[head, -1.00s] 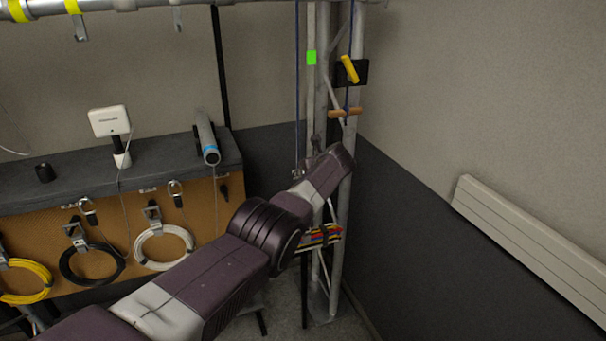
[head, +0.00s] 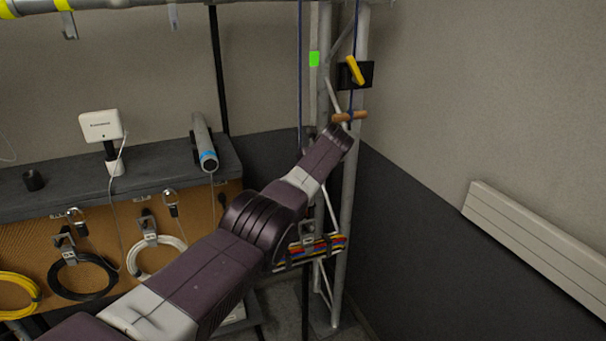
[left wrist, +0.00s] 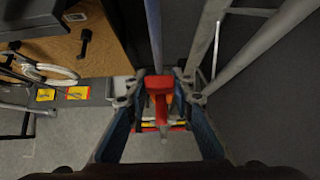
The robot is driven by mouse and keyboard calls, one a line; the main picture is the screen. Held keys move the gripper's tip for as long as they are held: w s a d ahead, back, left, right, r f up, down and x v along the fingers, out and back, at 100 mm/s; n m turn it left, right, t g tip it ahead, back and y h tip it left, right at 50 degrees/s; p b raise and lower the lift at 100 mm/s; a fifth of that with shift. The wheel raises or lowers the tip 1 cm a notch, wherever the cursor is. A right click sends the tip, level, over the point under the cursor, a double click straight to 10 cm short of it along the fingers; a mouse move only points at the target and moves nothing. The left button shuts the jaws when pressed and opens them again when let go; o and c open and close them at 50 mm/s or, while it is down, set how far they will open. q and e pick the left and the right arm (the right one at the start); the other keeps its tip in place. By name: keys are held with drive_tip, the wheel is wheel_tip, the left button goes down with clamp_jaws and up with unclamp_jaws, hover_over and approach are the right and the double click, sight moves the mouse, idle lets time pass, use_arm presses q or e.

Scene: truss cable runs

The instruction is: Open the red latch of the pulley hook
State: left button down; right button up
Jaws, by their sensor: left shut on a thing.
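In the left wrist view the red latch (left wrist: 158,88) of the pulley hook sits between the fingertips of my left gripper (left wrist: 157,80), which is shut on it. A blue rope (left wrist: 154,35) runs down to the latch. A bundle of coloured cables (left wrist: 150,126) shows partly below it; the rest of the hook is hard to make out. In the head view the cable bundle (head: 318,246) hangs from a metal hanger (head: 307,230) beside the truss (head: 348,210). There my forearm hides the left fingers and the latch. My right gripper is in neither view.
A wooden toggle (head: 349,116) and a yellow cleat (head: 355,70) are on the truss above my wrist. A workbench (head: 60,180) with hanging cable coils stands at left. A radiator (head: 535,245) is on the right wall. Floor right of the truss is clear.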

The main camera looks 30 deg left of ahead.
use_arm(q)
drive_tip(key=shift+w+a+r, duration=0.15)
drive_tip(key=shift+w+r, duration=0.1)
drive_tip(key=shift+r, duration=0.4)
drive_tip(key=c, duration=1.8)
unclamp_jaws()
drive_tip(key=shift+f, duration=0.1)
drive_tip(key=shift+c, duration=0.2)
drive_tip(key=shift+o, duration=1.1)
drive_tip(key=shift+s+f, duration=0.1)
drive_tip(key=shift+f, duration=0.15)
drive_tip(key=shift+s, duration=0.1)
drive_tip(key=v, duration=1.2)
